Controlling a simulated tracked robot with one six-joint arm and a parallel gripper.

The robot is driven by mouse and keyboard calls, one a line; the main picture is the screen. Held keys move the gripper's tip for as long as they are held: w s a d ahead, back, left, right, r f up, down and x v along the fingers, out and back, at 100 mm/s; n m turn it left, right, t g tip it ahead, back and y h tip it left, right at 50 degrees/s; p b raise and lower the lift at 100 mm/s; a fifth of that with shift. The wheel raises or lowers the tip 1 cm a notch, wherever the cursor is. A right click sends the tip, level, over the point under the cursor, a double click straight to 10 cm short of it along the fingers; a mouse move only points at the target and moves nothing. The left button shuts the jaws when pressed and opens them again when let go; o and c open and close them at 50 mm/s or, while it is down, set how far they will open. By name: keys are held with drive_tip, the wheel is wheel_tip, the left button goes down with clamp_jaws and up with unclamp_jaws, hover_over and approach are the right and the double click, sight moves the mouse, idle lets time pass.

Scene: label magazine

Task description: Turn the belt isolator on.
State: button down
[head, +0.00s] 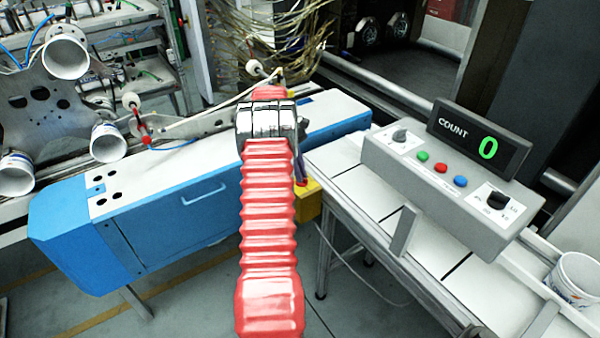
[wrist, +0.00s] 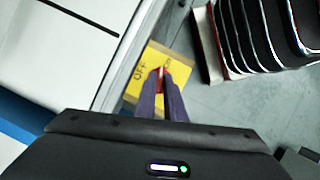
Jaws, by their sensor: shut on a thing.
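The belt isolator is a yellow box (head: 307,204) fixed at the near-left end of the white bench, partly hidden behind my red-sleeved arm in the head view. In the wrist view its yellow face (wrist: 146,62) carries the word OFF on the left and partly covered lettering at the upper right. A small red handle (wrist: 161,71) stands on that face. My gripper's two purple fingers (wrist: 160,84) are closed on the handle from both sides. The fingers hide much of the handle, so its exact setting is hard to tell. In the head view my gripper (head: 301,181) reaches down to the box.
A grey control box (head: 440,190) with knobs, coloured buttons and a COUNT display (head: 480,140) reading 0 stands on the white bench (head: 345,185). A blue-and-white machine housing (head: 170,215) lies to the left. A white cup (head: 578,275) stands at the right.

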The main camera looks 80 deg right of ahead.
drive_tip(key=shift+d+m+t+y, duration=0.1)
drive_tip(key=shift+m+t+y, duration=0.15)
drive_tip(key=shift+m, duration=0.7)
drive_tip(key=shift+d+m+t+y, duration=0.15)
drive_tip(key=shift+m+y, duration=0.1)
drive_tip(key=shift+m, duration=0.7)
drive_tip(key=c, duration=1.8)
unclamp_jaws()
drive_tip(key=shift+c, duration=0.2)
